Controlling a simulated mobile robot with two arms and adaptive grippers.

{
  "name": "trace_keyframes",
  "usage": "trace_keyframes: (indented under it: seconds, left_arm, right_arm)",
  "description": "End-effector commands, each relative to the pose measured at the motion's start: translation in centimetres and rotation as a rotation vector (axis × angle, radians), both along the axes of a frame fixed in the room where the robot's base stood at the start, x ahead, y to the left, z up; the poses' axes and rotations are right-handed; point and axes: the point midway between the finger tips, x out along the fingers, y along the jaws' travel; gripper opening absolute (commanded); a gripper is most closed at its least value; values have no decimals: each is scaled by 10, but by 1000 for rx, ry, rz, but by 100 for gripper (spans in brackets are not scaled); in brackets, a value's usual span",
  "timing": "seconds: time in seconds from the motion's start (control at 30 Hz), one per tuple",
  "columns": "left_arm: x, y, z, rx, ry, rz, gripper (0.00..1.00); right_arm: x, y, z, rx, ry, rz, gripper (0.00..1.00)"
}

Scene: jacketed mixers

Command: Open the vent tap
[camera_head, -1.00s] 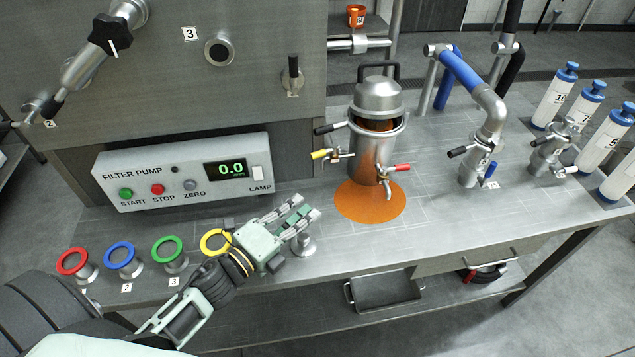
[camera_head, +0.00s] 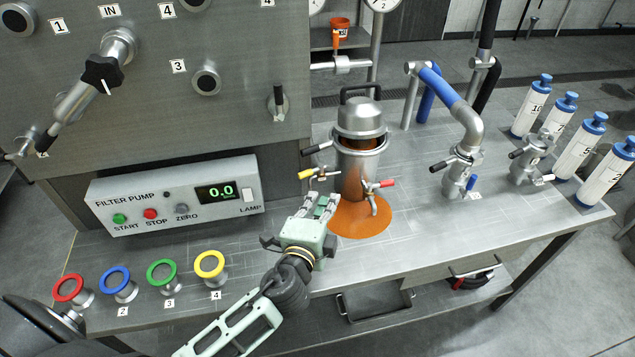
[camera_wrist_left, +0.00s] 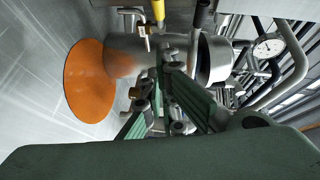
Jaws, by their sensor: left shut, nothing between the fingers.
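A steel vessel (camera_head: 355,170) with a domed lid stands on a round orange mat (camera_head: 372,224). A small tap with a yellow handle (camera_head: 306,174) sticks out on its left side. A tap with a red handle (camera_head: 386,184) is on its lower right, and a black handle (camera_head: 317,149) is near its rim. I cannot tell from labels which is the vent tap. My left gripper (camera_head: 322,203) is shut and empty, just in front of the vessel and below the yellow handle. In the left wrist view the yellow handle (camera_wrist_left: 158,10) shows at the top, beyond the fingers (camera_wrist_left: 165,95).
Left of the vessel stands the filter pump box (camera_head: 178,193), reading 0.0. Several coloured rings (camera_head: 209,264) stand along the front edge. To the right are a pipe with a blue sleeve (camera_head: 438,85) and white bottles (camera_head: 600,175). The front right bench top is clear.

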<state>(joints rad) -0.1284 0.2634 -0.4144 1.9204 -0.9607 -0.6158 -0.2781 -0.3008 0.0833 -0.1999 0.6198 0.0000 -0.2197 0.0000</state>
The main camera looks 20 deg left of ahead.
Motion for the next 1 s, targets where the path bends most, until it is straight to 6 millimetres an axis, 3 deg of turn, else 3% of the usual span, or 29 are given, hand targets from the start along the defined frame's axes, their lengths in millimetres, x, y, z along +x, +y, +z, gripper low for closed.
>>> trace_keyframes:
  seconds: [0.13,0.33,1.0]
  left_arm:
    - [32,3,-2,1,-1,1,0]
    - [49,24,-9,3,1,0,0]
    - [55,40,-12,6,2,-60,0]
  right_arm:
    - [1,3,8,3,-1,-1,28]
    - [1,6,15,7,-2,-2,28]
    - [1,4,19,5,-1,-2,28]
